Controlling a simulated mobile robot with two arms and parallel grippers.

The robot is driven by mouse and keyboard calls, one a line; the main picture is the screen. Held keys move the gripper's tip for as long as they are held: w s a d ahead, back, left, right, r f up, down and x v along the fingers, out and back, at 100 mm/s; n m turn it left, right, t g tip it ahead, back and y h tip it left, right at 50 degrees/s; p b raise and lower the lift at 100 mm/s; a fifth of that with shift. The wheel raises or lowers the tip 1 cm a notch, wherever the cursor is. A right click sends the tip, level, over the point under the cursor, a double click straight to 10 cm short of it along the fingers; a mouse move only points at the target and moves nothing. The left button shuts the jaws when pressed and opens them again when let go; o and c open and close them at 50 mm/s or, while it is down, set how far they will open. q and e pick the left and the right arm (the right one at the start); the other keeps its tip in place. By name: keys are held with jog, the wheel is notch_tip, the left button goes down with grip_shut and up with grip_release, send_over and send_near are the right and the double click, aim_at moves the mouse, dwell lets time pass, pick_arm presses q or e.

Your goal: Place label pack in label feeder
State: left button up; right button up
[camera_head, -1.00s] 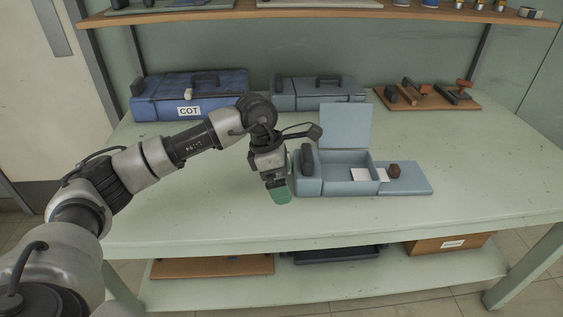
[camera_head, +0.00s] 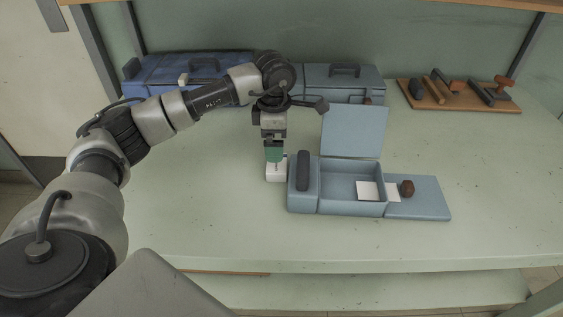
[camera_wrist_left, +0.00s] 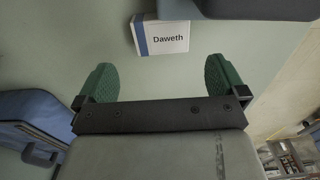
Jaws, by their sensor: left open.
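The label pack (camera_head: 276,175), a small white box, lies on the table just left of the label feeder. In the left wrist view it is white with a blue end stripe and reads "Daweth" (camera_wrist_left: 165,39). My left gripper (camera_head: 274,158) points down over the pack. Its green fingers (camera_wrist_left: 162,76) are open with nothing between them, and the pack lies beyond the fingertips. The blue-grey label feeder (camera_head: 335,206) has its lid (camera_head: 354,131) raised. A white sheet (camera_head: 368,191) lies in its open compartment. My right gripper is not seen.
A dark blue case (camera_head: 150,80) and a grey-blue case (camera_head: 345,86) stand at the back. A wooden board (camera_head: 440,104) with handled tools is at the back right. A brown knob (camera_head: 407,188) is on the feeder's right plate. The front table is clear.

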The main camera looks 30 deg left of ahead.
aim_at(277, 164)
pick_arm(q)
jog(key=shift+s+f, duration=0.25)
jog(key=shift+f, duration=0.9)
jog(key=shift+w+d+f, duration=0.1)
jog(key=shift+w+f, duration=0.05)
jog(key=shift+f, duration=0.55)
notch_tip(277, 164, down, 4)
jog(key=shift+d+f, duration=0.1)
jog(key=shift+f, duration=0.15)
jog(key=shift+w+r, duration=0.1)
jog(key=c, duration=0.9)
